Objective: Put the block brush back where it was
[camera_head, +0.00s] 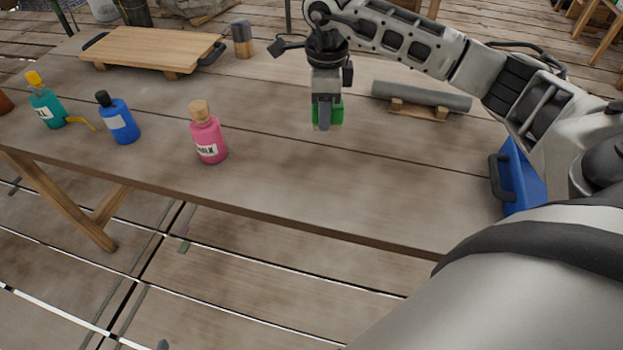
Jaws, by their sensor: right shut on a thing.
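My right gripper (325,113) comes in from the upper right and points down over the table, near its middle. It is shut on a small green block with a pale lower edge, which looks like the block brush (339,111). A grey finger covers the middle of the block. I cannot tell whether the block touches the table or hangs just above it. My left gripper is not in view.
The wooden table (330,195) is clear in front of the gripper. A grey cylinder (425,95) lies on a wooden cradle to the right. Pink (208,135), blue (118,120) and teal (46,105) bottles stand left. A wooden board (150,47) and a grey-and-tan block (242,40) are behind. A blue box (520,178) is right.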

